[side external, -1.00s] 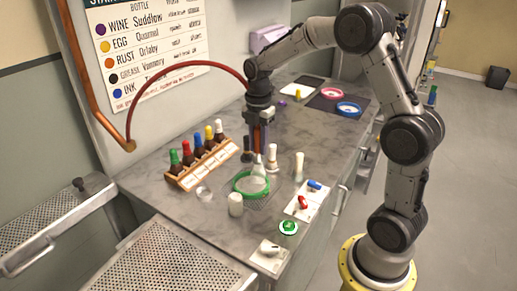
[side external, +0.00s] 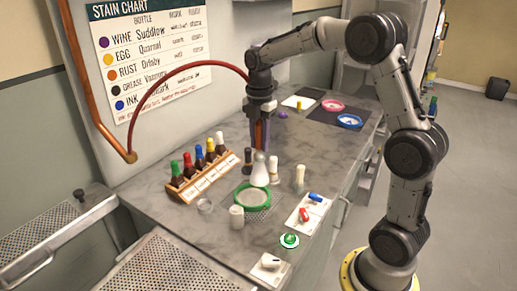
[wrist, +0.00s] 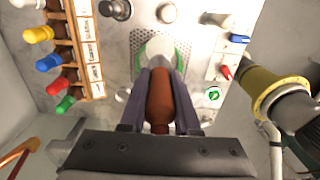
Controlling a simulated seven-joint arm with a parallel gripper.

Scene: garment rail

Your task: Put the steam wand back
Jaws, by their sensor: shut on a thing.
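The steam wand has a brown handle (wrist: 160,95) and a pale, flared head (side external: 260,170). My gripper (side external: 261,140) is shut on the handle, with the head pointing down; in the wrist view my gripper's fingers (wrist: 161,84) lie on both sides of it. A red hose (side external: 180,72) arches from the wall pipe to the wand at my gripper. The head is above or just behind a green-rimmed round mesh piece (side external: 253,209) on the counter. In the wrist view the head overlaps this green ring (wrist: 184,62). I cannot tell whether they touch.
A wooden rack (side external: 198,178) of colour-capped bottles stands left. Several small pegs and cups surround the ring, including a white cup (side external: 236,217). Switch plates (side external: 304,216) and a green button (side external: 289,240) are front right. Pink and blue dishes (side external: 349,121) lie behind.

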